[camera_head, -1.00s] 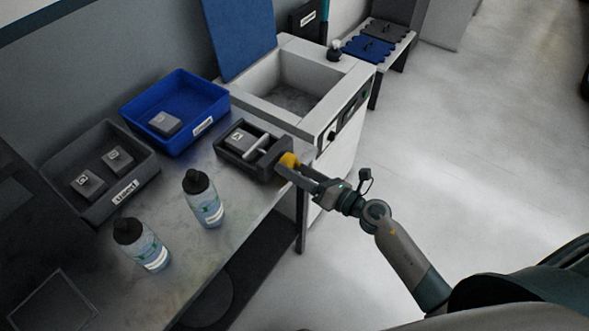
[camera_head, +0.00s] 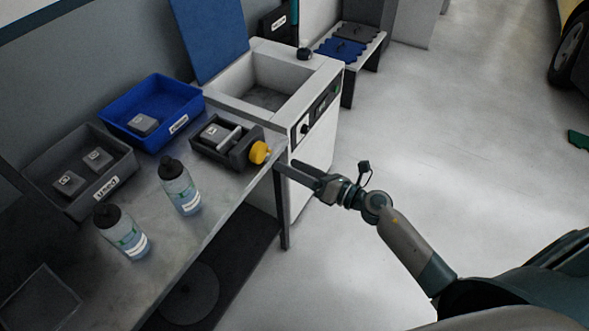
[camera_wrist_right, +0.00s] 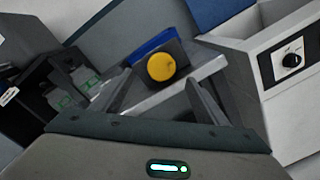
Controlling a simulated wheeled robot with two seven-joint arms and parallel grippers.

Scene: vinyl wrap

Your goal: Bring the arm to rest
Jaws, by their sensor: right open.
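My right gripper (camera_head: 296,172) is open and empty, just off the front edge of the grey table (camera_head: 200,243). In the right wrist view its two fingers (camera_wrist_right: 156,97) stand apart with nothing between them. The yellow knob (camera_head: 260,152) of a small dark clamp box (camera_head: 225,157) is a short way beyond the fingertips, not touching them. The knob also shows in the right wrist view (camera_wrist_right: 161,67). The clamp box holds a grey block (camera_head: 213,131). My right arm reaches in from the lower right. My left gripper is not in view.
Two bottles (camera_head: 179,186) (camera_head: 122,232) stand on the table. A blue bin (camera_head: 184,122) and a grey bin (camera_head: 53,197) hold grey blocks. A white machine (camera_head: 310,163) with an open basin stands beyond the table.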

